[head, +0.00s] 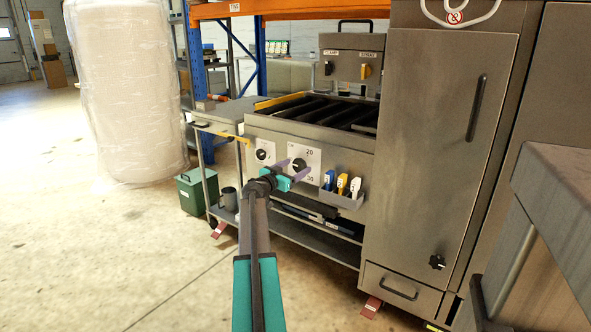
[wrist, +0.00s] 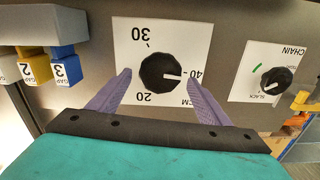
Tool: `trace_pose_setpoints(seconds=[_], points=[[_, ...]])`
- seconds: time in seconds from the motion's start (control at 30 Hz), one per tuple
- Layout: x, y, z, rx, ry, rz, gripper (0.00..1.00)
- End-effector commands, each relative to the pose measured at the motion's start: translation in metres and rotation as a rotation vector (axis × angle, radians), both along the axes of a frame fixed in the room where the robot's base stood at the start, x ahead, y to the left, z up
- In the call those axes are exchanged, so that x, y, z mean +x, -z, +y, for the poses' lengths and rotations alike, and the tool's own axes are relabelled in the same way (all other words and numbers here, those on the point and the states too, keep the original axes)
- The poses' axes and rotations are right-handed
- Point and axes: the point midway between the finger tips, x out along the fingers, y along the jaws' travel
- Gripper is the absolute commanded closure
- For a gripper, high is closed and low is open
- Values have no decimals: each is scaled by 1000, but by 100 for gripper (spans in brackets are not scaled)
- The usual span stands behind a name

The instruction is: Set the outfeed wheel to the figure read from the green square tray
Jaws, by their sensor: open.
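The outfeed wheel appears to be the black knob (wrist: 160,71) on a white dial plate marked 20, 30, 40 and CM, upside down in the wrist view. Its white pointer line points right, toward the 40. In the head view the same dial plate (head: 313,158) is on the machine's front panel. My gripper (wrist: 158,75) is open, with one purple finger on either side of the knob; contact is unclear. In the head view my gripper (head: 292,169) reaches to this dial. I cannot make out a green square tray in either view.
A smaller CHAIN dial (wrist: 274,81) sits beside the wheel. A holder (head: 341,198) with blue, yellow and white GAP tags is on its other side. A steel cabinet (head: 440,130) stands right, a trolley (head: 205,165) left. A green box (head: 196,190) is on the floor.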

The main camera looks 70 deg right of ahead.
Motion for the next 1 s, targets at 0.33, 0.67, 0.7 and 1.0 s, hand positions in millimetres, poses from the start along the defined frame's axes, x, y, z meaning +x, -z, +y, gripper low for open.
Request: trace_pose_setpoints(seconds=[0.33, 0.67, 0.7, 1.0], points=[[-2, 0, -5, 0, 1, 0, 29], [-2, 0, -5, 0, 1, 0, 68], [-2, 0, -5, 0, 1, 0, 68], [-2, 1, -5, 8, 2, 30, 68]])
